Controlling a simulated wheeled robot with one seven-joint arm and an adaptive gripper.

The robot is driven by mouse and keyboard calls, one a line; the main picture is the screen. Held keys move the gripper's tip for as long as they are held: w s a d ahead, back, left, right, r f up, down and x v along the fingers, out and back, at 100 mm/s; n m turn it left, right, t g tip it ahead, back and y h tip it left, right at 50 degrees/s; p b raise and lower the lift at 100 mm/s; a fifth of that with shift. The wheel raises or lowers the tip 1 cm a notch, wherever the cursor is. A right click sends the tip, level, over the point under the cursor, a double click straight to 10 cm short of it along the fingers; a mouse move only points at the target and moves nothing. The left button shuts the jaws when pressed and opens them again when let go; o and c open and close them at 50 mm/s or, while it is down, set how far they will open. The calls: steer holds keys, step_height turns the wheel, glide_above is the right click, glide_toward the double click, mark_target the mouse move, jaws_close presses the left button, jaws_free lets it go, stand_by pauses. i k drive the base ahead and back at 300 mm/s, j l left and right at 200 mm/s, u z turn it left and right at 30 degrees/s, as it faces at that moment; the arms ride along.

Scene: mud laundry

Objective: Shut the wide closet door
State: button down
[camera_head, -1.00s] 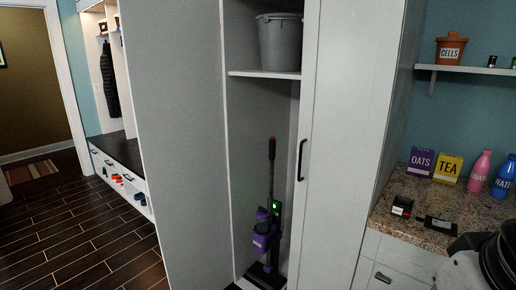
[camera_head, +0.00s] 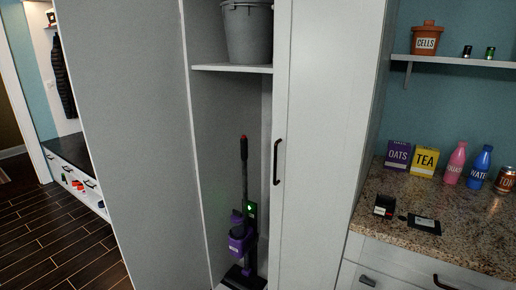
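A wide plain grey panel (camera_head: 125,140) fills the left middle of the view and looks like the closet door standing open, with its inner face toward me. No handle shows on this face, and its lower end is out of frame. To its right is the open closet interior (camera_head: 215,125). A white closet door (camera_head: 325,130) with a dark vertical handle (camera_head: 277,162) stands right of the opening and looks shut. My gripper is not in view.
Inside the closet a grey bucket (camera_head: 248,35) sits on a shelf (camera_head: 232,69), with a purple stick vacuum (camera_head: 243,235) below. A granite counter (camera_head: 455,225) with boxes and bottles is at the right. Dark wood floor (camera_head: 50,245) is clear at left, before a low bench.

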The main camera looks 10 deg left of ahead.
mark_target(124, 60)
steer(key=j+z, duration=0.5)
steer(key=j, duration=2.5)
steer(key=k+j, duration=0.15)
steer(key=j, duration=1.7)
steer(key=k+j+z, duration=0.1)
steer(key=j, duration=0.85)
